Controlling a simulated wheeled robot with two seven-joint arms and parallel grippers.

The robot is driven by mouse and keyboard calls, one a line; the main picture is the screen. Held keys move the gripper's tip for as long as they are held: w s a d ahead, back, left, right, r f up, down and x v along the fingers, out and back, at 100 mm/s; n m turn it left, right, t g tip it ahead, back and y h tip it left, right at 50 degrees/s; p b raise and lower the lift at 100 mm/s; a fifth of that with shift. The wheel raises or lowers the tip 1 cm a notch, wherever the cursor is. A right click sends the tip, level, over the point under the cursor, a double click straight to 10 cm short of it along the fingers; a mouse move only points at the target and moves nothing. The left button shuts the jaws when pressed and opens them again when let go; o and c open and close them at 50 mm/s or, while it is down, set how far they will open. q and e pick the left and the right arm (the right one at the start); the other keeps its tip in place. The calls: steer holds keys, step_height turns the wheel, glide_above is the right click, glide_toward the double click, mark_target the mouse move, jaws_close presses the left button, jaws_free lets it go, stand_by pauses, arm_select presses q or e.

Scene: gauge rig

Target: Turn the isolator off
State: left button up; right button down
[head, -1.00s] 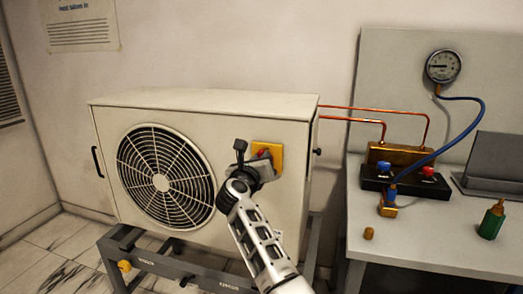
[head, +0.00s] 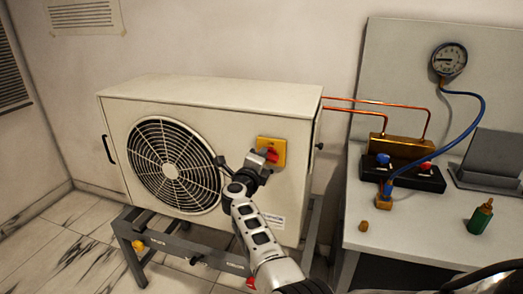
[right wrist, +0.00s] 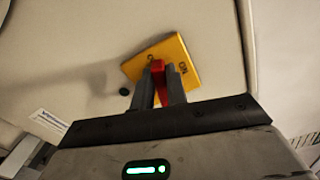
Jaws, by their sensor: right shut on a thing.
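The isolator is a yellow square plate (head: 278,145) with a red handle (head: 271,156) on the front of the beige fan unit (head: 215,95), right of its fan grille. My right gripper (head: 262,163) is at the isolator in the head view and hides part of it. In the right wrist view, its two grey fingers (right wrist: 160,88) are shut on the red handle (right wrist: 159,70), one on each side. The yellow plate (right wrist: 185,60) behind carries dark lettering, with "ON" near its right edge. The handle's exact setting is hard to read. My left gripper is not in view.
Copper pipes (head: 375,107) join unit and bench. The unit stands on a grey frame (head: 190,250).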

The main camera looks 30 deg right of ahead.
arm_select(q)
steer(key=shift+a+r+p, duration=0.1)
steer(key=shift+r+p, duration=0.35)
steer(key=shift+p, duration=0.25)
arm_select(e)
steer(key=n, duration=0.3)
steer(key=shift+f, duration=0.3)
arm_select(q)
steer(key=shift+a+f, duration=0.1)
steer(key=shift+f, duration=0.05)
arm_select(e)
steer(key=shift+n, duration=0.3)
steer(key=c, duration=1.4)
jaws_free()
steer(key=shift+a, duration=0.1)
